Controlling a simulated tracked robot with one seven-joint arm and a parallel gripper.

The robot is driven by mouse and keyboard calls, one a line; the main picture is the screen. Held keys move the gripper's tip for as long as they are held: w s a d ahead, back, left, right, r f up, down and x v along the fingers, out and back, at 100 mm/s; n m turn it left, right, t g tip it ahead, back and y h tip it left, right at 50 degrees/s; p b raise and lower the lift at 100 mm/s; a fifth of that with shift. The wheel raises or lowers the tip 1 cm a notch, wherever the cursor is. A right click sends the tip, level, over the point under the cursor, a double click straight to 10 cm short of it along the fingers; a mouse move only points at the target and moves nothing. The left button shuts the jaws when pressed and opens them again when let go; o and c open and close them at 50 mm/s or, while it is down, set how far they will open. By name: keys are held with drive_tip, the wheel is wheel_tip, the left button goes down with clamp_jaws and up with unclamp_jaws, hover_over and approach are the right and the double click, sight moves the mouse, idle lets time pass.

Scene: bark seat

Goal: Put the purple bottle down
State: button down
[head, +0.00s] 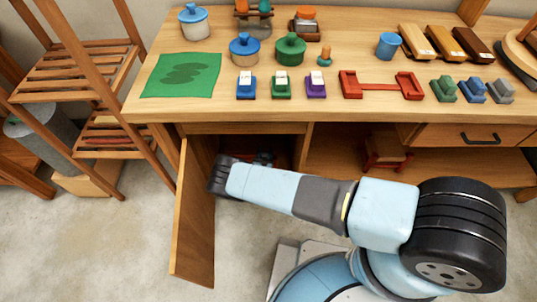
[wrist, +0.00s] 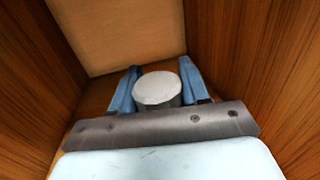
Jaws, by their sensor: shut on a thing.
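In the wrist view, my gripper (wrist: 158,72) has its two blue fingers on either side of a round thing with a flat pale grey top (wrist: 157,88). The gripper is shut on it. Its sides are mostly hidden, and no purple shows on it, so I cannot confirm that it is the purple bottle. It is inside a wooden compartment, and I cannot tell whether its base touches the floor there. In the head view, my arm reaches into the open cabinet (head: 199,150) under the bench, where the gripper is mostly hidden.
The cabinet door (head: 194,220) hangs open left of my arm. Wooden walls (wrist: 240,60) stand close on both sides in the wrist view. The bench top (head: 350,60) above carries pots, small coloured blocks, a green mat (head: 181,75) and a red holder (head: 380,86).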

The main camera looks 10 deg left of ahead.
drive_tip(key=shift+f, duration=0.8)
drive_tip(key=c, duration=0.6)
unclamp_jaws()
drive_tip(key=shift+o, duration=0.2)
drive_tip(key=s+d, duration=0.1)
drive_tip(key=s, duration=1.1)
